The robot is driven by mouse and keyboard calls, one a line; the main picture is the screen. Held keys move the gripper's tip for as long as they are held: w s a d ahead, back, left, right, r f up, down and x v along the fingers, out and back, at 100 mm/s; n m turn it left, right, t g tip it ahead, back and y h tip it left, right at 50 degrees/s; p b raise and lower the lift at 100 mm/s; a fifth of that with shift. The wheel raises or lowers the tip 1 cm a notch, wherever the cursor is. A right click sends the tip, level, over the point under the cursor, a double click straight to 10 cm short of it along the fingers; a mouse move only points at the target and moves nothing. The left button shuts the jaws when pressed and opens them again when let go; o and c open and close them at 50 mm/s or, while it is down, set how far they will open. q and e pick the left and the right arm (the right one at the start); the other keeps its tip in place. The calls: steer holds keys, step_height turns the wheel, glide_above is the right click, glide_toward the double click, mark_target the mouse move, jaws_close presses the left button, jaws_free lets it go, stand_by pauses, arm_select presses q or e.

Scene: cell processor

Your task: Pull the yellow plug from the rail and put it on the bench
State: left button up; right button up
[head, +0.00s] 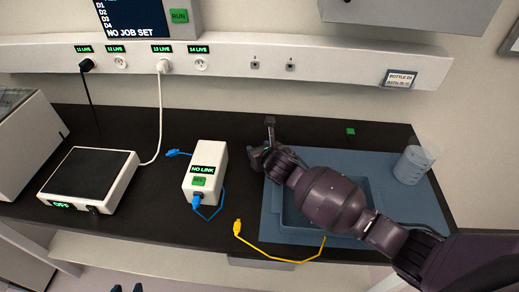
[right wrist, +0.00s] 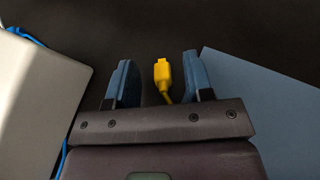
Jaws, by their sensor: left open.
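The yellow plug (head: 238,227) lies on the dark bench (head: 140,215) near its front edge, out of the rail (head: 220,58). Its yellow cable runs right along the edge and up to the blue mat. In the right wrist view the plug (right wrist: 162,73) shows between the two spread blue fingers of my right gripper (right wrist: 155,65), touching neither. That gripper is open and empty; its height over the bench is hard to judge. My left gripper (head: 127,288) shows only its two fingertips at the bottom edge of the head view, apart and empty.
A white NO LINK box (head: 205,172) with blue cables stands left of the plug. The blue mat (head: 400,215) with a tray and a clear beaker (head: 412,165) is at right. A black plug (head: 86,65) and a white plug (head: 163,66) sit in the rail.

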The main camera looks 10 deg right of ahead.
steer(key=v, duration=1.1)
steer(key=shift+f, duration=0.1)
steer(key=shift+a, duration=0.1)
stand_by(0.6)
